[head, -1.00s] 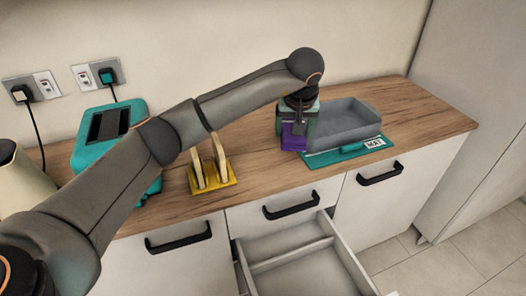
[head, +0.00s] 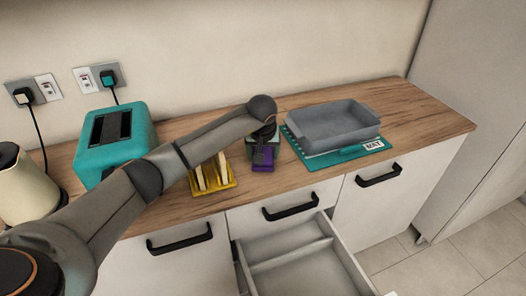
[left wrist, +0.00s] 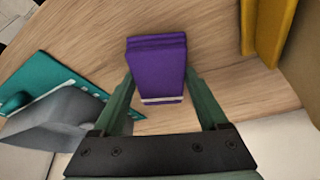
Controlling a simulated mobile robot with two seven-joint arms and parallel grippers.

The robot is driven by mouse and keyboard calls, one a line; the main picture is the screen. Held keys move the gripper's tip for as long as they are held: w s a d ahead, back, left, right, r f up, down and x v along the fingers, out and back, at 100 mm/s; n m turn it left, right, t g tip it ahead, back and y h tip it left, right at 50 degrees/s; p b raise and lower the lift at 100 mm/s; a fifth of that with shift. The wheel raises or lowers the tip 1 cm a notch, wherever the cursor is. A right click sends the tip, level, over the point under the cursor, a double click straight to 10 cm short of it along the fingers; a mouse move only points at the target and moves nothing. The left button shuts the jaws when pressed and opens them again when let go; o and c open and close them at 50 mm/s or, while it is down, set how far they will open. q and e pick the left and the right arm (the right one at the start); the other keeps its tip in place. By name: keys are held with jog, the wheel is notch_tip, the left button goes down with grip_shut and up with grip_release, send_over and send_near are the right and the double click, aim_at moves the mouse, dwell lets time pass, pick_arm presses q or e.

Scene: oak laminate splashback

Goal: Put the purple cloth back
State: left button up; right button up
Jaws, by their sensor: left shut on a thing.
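The purple cloth (head: 263,159) is a small folded block with a pale stripe. In the left wrist view the cloth (left wrist: 157,66) sits between the two green fingers of my left gripper (left wrist: 160,92). My left gripper (head: 264,150) is shut on it, over the front part of the counter, between the yellow rack and the teal mat. I cannot tell whether the cloth touches the counter. My right gripper is in neither view.
The grey tray (head: 333,127) sits on the teal mat (head: 322,163), right of the gripper. A yellow rack (head: 215,189) stands to the left, with a teal toaster (head: 115,142) and cream kettle (head: 25,180) beyond. Below, an open drawer (head: 300,262) with a divider looks empty.

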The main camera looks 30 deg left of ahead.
pick_arm(q)
jog(key=o, duration=1.1)
